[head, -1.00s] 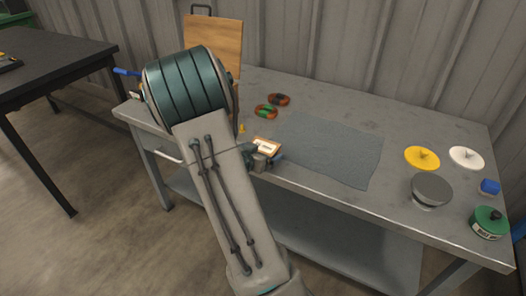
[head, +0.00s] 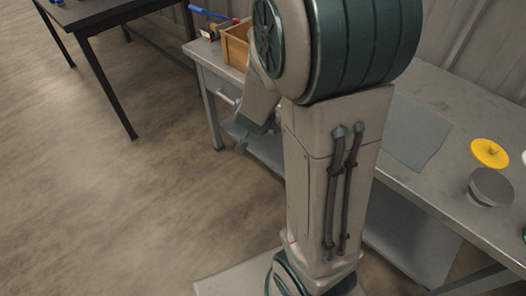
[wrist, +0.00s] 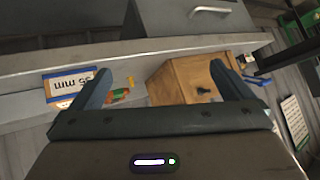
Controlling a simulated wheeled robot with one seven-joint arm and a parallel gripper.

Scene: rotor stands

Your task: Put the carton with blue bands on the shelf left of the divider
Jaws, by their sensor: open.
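A small carton (wrist: 72,87) with a white label reading "35 mm", upside down in the wrist view, shows blue along its edges. It sits on the bench top near the front edge, to the left of my fingers in that view. My gripper (wrist: 165,88) is open, with nothing between its two fingers. In the head view my gripper (head: 243,142) hangs low in front of the bench, apart from the carton. My arm hides the carton there. I cannot make out a divider; a lower shelf (head: 405,235) of the bench is partly visible.
A wooden box (head: 235,46) with a dark knob stands at the bench's left end. A drawer handle (wrist: 210,10) projects from the bench front. A grey mat (head: 415,132), a yellow disc (head: 490,152) and a grey round part (head: 490,186) lie on the bench.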

